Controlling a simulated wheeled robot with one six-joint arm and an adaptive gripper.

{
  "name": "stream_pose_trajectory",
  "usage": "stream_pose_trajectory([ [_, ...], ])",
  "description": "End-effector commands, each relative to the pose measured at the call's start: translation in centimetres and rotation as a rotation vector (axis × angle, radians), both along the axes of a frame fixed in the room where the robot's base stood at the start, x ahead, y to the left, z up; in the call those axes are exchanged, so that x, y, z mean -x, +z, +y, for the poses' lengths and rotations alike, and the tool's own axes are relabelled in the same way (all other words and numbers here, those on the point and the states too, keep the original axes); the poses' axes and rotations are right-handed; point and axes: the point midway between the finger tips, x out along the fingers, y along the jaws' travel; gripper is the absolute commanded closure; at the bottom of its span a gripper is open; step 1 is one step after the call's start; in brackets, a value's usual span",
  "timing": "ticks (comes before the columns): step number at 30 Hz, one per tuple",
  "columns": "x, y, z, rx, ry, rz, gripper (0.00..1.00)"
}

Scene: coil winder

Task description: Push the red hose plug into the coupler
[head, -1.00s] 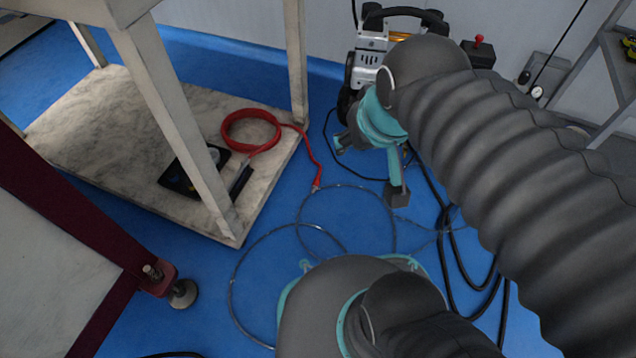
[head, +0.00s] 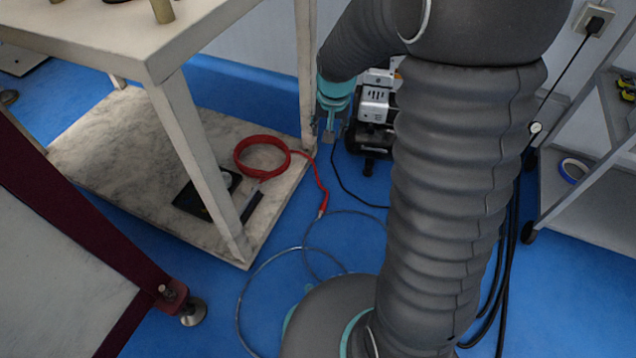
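The red hose (head: 238,164) lies coiled on the marbled lower shelf of the pale table. Its free length runs over the shelf edge down to the blue floor. Its end, which looks like the red plug (head: 322,209), is beside a loop of thin, dark or clear line; I cannot tell whether they join. No coupler can be made out. My gripper (head: 328,136) points down near the table's far right leg, above and apart from the hose. It is small and seen edge-on, so its opening is unclear. I see nothing held in it.
The compressor (head: 376,106) stands by the wall, partly hidden by my arm. A dark tray (head: 190,203) lies on the lower shelf (head: 110,150). Table legs (head: 195,150) flank the hose. A grey cart (head: 590,205) stands right. Black cables (head: 511,260) and thin loops lie on the floor.

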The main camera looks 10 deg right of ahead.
Motion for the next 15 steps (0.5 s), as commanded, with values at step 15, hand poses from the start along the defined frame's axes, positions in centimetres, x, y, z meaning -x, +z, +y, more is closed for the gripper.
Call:
stream_pose_trajectory([
  [15, -6.0, -17.4, 0.1, -0.024, -0.150, 0.149, 0.48],
])
